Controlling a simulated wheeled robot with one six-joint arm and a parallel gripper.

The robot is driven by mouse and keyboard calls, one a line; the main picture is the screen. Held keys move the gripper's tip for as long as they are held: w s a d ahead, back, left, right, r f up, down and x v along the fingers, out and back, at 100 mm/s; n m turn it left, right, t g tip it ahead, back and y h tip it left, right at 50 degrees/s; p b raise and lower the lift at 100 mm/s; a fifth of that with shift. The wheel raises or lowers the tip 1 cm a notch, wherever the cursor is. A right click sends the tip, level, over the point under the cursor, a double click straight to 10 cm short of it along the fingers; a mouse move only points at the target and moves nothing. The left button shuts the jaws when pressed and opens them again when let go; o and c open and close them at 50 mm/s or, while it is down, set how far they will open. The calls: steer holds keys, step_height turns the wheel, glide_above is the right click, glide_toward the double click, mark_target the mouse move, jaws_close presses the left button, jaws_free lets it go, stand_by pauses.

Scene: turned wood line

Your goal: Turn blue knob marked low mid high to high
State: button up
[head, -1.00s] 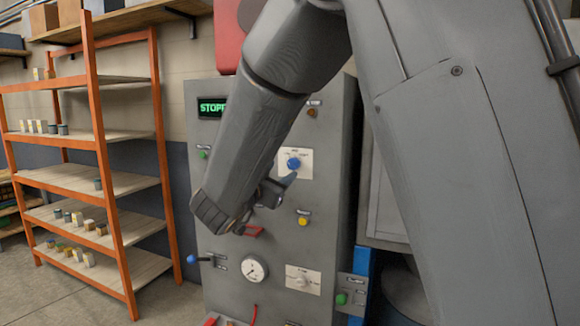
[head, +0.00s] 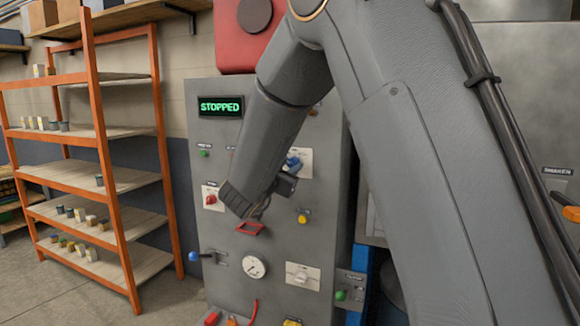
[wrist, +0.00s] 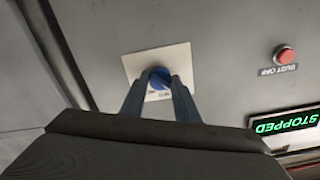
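The blue knob (head: 292,163) sits on a white plate (head: 306,158) on the grey machine panel. In the wrist view the knob (wrist: 159,78) shows between the two fingertips of my gripper (wrist: 159,82). One finger is on each side of it, very close. I cannot tell whether they press on it. Lettering on the plate (wrist: 180,55) is partly visible below the knob, too small to read surely. The knob's pointer direction is not clear. In the head view my gripper (head: 287,174) is at the knob, partly hidden by my wrist.
A display (head: 220,106) reads STOPPED. A red button (wrist: 286,54) marked DUST OFF is near the plate. The panel also bears a red knob (head: 210,197), a yellow button (head: 302,218), a gauge (head: 254,267) and a white knob (head: 303,275). An orange shelf (head: 104,150) stands left.

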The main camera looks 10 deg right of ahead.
steer(key=c, duration=0.5)
steer(key=m+b, duration=0.4)
steer(key=b, duration=0.1)
steer(key=shift+f+m, duration=0.15)
steer(key=shift+m, duration=0.15)
steer(key=m+b, duration=0.4)
steer(key=b, duration=0.1)
steer(key=shift+m, duration=0.3)
steer(key=m+b, duration=0.5)
steer(key=b, duration=0.2)
steer(key=shift+f, duration=0.1)
steer(key=m+b, duration=0.3)
steer(key=b, duration=0.1)
steer(key=shift+m, duration=0.4)
steer(key=shift+b, duration=0.35)
